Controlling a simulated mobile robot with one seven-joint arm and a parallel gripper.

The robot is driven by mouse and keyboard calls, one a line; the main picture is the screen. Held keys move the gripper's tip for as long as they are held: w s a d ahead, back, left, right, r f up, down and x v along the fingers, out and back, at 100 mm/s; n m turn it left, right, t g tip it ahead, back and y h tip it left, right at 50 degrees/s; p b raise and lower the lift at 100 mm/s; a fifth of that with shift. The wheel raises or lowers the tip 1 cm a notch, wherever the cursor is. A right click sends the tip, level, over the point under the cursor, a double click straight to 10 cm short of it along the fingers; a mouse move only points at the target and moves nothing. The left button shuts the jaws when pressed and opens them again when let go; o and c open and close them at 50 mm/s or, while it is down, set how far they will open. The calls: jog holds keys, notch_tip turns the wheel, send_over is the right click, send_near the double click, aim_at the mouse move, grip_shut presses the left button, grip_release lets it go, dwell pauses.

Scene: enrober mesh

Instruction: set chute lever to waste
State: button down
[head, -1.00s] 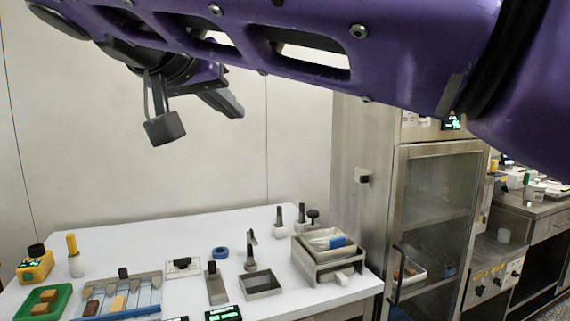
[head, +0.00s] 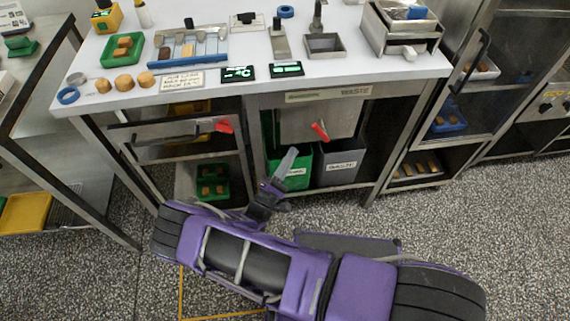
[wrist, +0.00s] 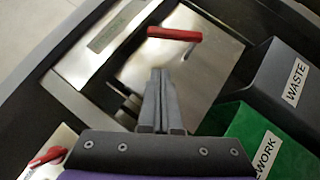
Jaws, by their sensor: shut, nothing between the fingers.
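The chute lever (head: 320,131) is a red handle on a metal plate (head: 341,121) under the table; in the wrist view the red lever (wrist: 174,34) lies nearly level near the top of the plate. In the head view it slants. My gripper (head: 288,158) is shut and empty, low in front of the plate. In the wrist view my gripper (wrist: 160,75) points at the plate, with its tips just below the lever and apart from it in the picture.
A grey WASTE bin (head: 342,165) stands at the right below the plate, beside a green bin (wrist: 247,128) labelled WORK in its visible part. Another red handle (head: 223,126) is on a drawer at left. The white tabletop (head: 300,75) is above, with table legs on both sides.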

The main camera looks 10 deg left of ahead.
aim_at(315, 130)
jog(key=w+d+r, duration=0.3)
jog(key=d, duration=0.1)
jog(key=shift+w+d+r, duration=0.2)
jog(key=shift+w, duration=0.2)
jog(key=shift+r, duration=0.15)
jog(key=shift+d+m+p, duration=0.1)
jog(key=shift+m+p, duration=0.2)
